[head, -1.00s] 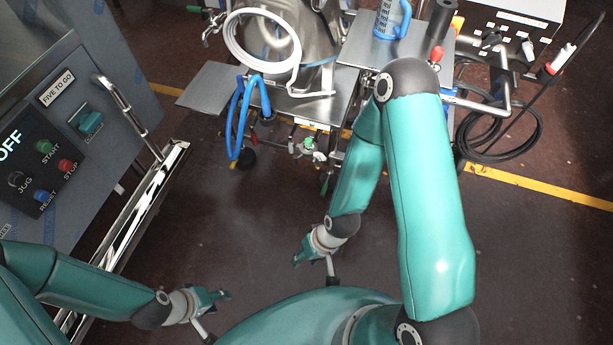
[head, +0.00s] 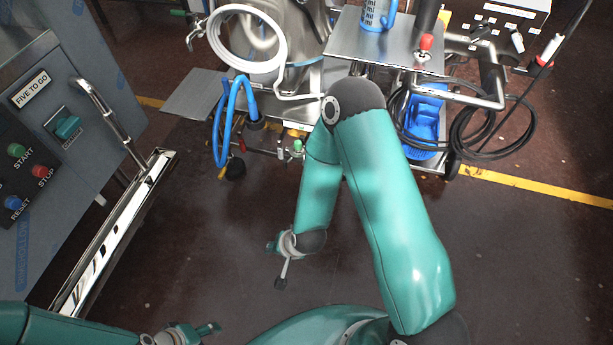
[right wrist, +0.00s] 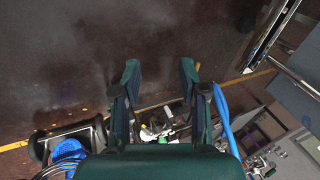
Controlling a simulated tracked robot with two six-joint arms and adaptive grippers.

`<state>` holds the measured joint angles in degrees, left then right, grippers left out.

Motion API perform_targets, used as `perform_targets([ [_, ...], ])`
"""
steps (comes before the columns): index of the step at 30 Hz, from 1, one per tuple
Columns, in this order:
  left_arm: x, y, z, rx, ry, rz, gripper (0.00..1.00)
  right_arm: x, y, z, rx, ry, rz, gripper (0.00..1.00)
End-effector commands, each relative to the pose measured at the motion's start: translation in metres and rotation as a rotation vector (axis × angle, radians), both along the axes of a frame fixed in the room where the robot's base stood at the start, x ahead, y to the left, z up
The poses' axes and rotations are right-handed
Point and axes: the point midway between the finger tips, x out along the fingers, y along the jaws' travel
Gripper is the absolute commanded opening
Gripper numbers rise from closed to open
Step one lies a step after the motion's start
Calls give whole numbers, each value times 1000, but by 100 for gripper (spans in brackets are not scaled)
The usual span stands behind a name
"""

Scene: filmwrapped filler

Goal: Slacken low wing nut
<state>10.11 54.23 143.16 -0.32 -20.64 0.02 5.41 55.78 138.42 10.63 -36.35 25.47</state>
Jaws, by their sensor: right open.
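I cannot make out the low wing nut in either view. Low on the steel machine cart, small metal fittings with a green part (head: 297,147) show in the head view. In the right wrist view, silver fittings (right wrist: 158,126) appear beyond and between my fingers, too small to tell apart. My right gripper (right wrist: 160,70) is open with nothing between its fingertips. In the head view my right gripper (head: 272,246) hangs over bare floor, apart from the cart. My left gripper (head: 212,328) is at the bottom edge, away from the cart; its finger gap is unclear.
A control cabinet (head: 62,95) with a chrome rail (head: 118,235) stands at the left. Blue hose (head: 220,125) hangs from the cart. Black cable (head: 490,130) lies right. Floor before the cart is clear.

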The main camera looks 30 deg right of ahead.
Motion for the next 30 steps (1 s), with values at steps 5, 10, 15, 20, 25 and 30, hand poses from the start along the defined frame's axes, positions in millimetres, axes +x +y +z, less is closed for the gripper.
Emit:
perform_targets([
  [5,0,0,-97,0,1,0,50,72,-29,-75,70,-205,-537,43],
  [10,0,0,-165,0,1,0,50,124,-63,-108,228,-457,-1013,43],
  [15,0,0,-234,0,0,0,50,155,-94,-128,475,-757,-1408,43],
  [20,0,0,-288,0,0,0,50,164,-115,-136,758,-1043,-1656,43],
  [25,0,0,-324,0,0,0,50,161,-126,-134,1014,-1269,-1767,43],
  [30,0,0,-336,0,0,0,50,158,-131,-129,1144,-1374,-1794,43],
])
